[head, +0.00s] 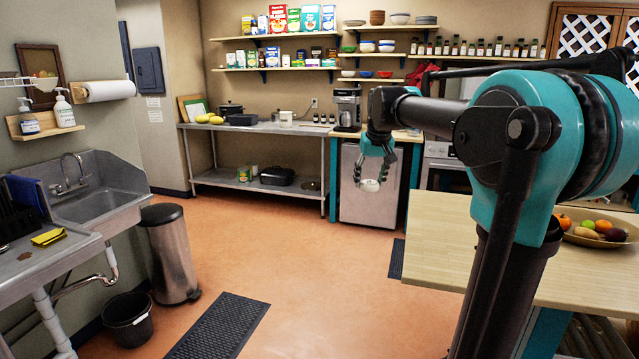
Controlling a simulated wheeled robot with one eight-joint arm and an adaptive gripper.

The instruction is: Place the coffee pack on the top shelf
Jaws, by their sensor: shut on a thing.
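My gripper (373,168) hangs in front of the counter by the coffee maker, pointing down. The top shelf (237,38) is on the back wall, up and to the left of my gripper. Boxes and packs stand close together on it, with a little bare board at its left end. My gripper is well below and apart from it.
A lower shelf (222,69) is crowded with packs and jars. A metal counter (262,127) with a pot and yellow fruit stands below. A coffee maker (346,109) is just behind my gripper. A wooden island (455,225) is at right. The middle floor is clear.

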